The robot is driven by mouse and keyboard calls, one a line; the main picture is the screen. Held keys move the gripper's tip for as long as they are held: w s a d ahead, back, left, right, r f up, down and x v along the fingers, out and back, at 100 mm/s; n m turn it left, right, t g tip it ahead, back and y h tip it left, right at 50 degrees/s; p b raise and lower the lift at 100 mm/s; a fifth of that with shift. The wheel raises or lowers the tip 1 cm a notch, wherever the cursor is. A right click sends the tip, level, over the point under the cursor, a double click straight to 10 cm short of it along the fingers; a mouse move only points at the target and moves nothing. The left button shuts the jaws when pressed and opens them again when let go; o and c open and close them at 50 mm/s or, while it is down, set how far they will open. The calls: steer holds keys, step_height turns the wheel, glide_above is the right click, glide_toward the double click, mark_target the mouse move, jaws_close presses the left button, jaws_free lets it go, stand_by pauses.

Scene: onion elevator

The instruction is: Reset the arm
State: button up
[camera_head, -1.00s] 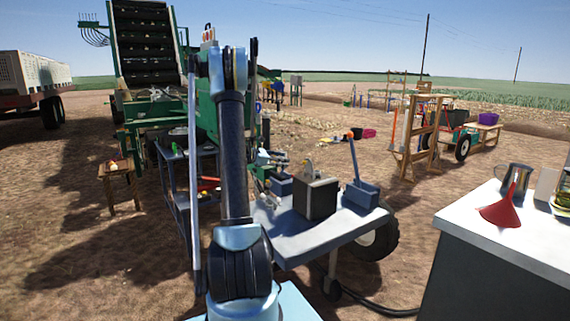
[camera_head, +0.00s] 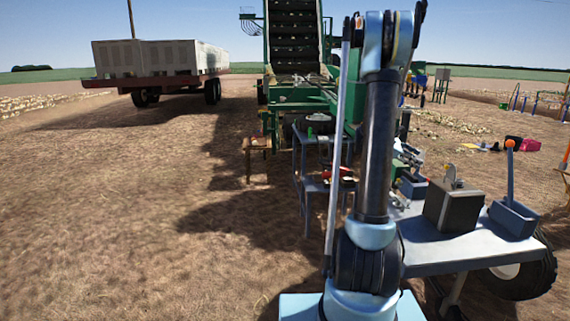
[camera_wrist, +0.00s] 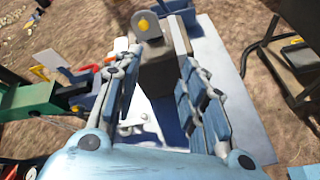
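My arm (camera_head: 376,160) stands raised and folded upright in the head view, in front of the workbenches. My gripper (camera_wrist: 155,65) shows in the wrist view with its two jointed blue-grey fingers apart. Nothing is held between them. Behind the fingers lie a grey bench top (camera_wrist: 222,95) and a dark box (camera_wrist: 160,75), with no clear contact. In the head view I cannot make out the fingers at the top of the arm.
A blue shelf cart (camera_head: 307,186) and wooden stool (camera_head: 257,143) stand by the green elevator (camera_head: 290,95). A crate trailer (camera_head: 160,72) is far left. Open soil lies left.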

steer(key=s+a+r+m+y, duration=0.2)
steer(key=s+a+m+y, duration=0.15)
steer(key=s+a, duration=0.6)
steer(key=s+a+f+m+y, duration=0.3)
steer(key=s+a+f, duration=0.1)
steer(key=s+a, duration=0.5)
steer(key=s+a+f+m+y, duration=0.3)
steer(key=s+a+f, duration=0.1)
steer(key=s+a, duration=0.5)
steer(key=s+a+f+m+t+y, duration=0.1)
steer(key=s+a+f+m+y, duration=0.2)
steer(key=s+a, duration=0.6)
steer(key=shift+s+a+f, duration=0.2)
steer(key=shift+s+f, duration=0.3)
steer(key=shift+s, duration=0.25)
